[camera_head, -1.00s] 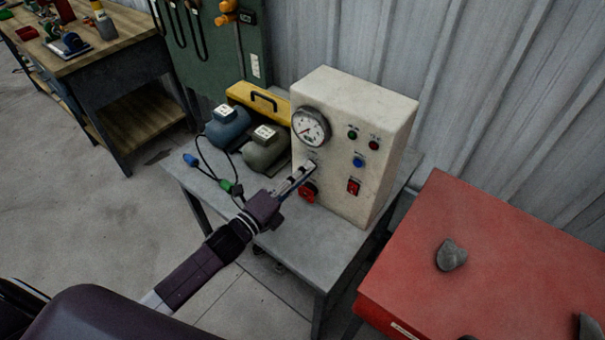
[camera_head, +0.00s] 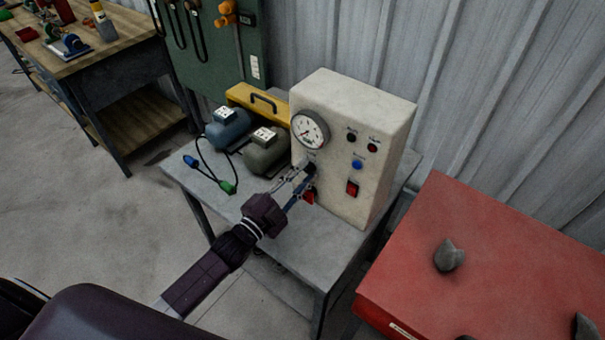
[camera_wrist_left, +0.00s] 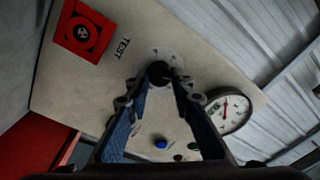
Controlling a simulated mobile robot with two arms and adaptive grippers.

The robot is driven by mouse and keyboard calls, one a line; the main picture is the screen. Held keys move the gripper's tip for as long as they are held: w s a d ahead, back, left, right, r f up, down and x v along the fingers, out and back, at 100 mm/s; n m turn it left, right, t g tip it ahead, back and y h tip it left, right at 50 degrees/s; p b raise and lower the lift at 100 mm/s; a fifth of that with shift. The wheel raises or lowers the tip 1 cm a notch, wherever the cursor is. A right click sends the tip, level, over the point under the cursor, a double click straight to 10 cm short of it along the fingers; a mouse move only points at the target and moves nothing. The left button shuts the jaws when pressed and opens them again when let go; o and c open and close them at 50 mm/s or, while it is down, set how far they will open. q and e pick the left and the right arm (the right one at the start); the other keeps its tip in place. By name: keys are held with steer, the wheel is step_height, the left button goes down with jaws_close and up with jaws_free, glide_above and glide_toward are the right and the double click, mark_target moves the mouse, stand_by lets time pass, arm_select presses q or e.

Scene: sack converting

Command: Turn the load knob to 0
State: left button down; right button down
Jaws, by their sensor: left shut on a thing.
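The load knob (camera_wrist_left: 160,72) is a small dark knob on the cream front of the control box (camera_head: 371,117), with faint marks around it in the left wrist view. My left gripper (camera_wrist_left: 158,82) has one finger on each side of the knob and is shut on it. In the head view my left gripper (camera_head: 307,171) reaches the box face below the round gauge (camera_head: 310,130), and its fingers largely hide the knob. The knob's pointer and the marks are too dark and small to read. My right gripper is not in view.
A red square switch (camera_wrist_left: 84,32) marked TEST sits beside the knob. Two motors (camera_head: 228,130) and a cable stand left on the grey table (camera_head: 300,245). A red cabinet (camera_head: 500,250) is at right.

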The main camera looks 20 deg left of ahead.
arm_select(q)
steer(key=n+p, duration=0.1)
steer(key=n, duration=0.5)
steer(key=shift+y, duration=0.3)
steer(key=n+p, duration=0.1)
steer(key=n, duration=0.4)
steer(key=shift+n, duration=0.3)
steer(key=n, duration=0.5)
steer(key=shift+n+y+p, duration=0.3)
steer(key=shift+y, duration=0.1)
steer(key=n, duration=0.4)
steer(key=shift+n, duration=0.7)
steer(key=c, duration=1.7)
jaws_free()
steer(key=shift+a, duration=0.1)
